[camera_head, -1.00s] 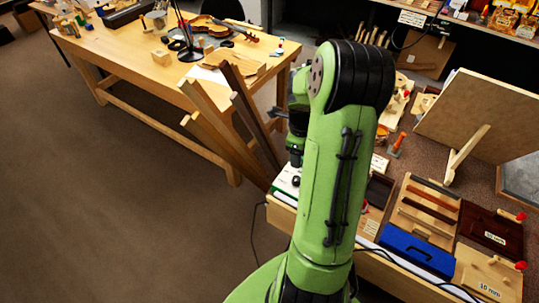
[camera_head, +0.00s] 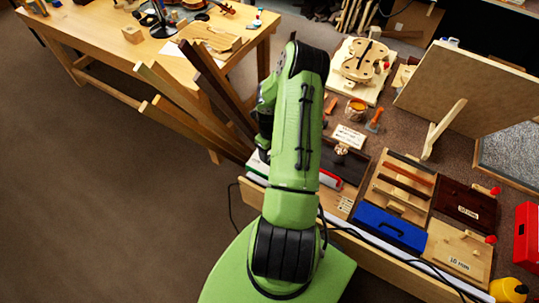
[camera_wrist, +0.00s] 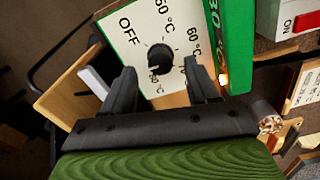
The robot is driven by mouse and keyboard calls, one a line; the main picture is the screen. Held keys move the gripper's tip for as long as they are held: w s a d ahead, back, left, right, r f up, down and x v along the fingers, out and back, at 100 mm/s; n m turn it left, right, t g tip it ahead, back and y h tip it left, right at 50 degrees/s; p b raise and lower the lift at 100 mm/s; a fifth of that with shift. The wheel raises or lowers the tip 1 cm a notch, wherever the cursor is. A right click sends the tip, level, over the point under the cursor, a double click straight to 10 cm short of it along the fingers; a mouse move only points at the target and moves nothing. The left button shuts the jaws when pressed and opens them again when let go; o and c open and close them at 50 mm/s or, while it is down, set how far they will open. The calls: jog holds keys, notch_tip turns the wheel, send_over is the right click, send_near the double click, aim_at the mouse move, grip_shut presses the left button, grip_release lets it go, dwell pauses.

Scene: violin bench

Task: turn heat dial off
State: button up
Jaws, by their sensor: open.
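The heat dial (camera_wrist: 160,58) is a round black knob on a white panel (camera_wrist: 130,42) marked OFF, 50 °C, 60 °C and further values, partly covered by my fingers. A pale mark shows on the knob's lower side in the wrist view, away from OFF; its exact setting is hard to read. My gripper (camera_wrist: 162,78) is open, with one finger on each side of the knob and visible gaps between. In the head view the white and green heater box (camera_head: 257,168) shows only partly, and my arm hides the dial and fingertips.
A green block (camera_wrist: 232,45) stands close beside my right finger in the wrist view, with a red ON switch (camera_wrist: 298,20) beyond. Wooden boards (camera_head: 190,105) lean left of the box. A blue case (camera_head: 390,230) and wooden trays (camera_head: 400,165) lie to the right.

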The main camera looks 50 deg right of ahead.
jog(key=shift+f, duration=1.5)
jog(key=c, duration=1)
jog(key=shift+c, duration=0.2)
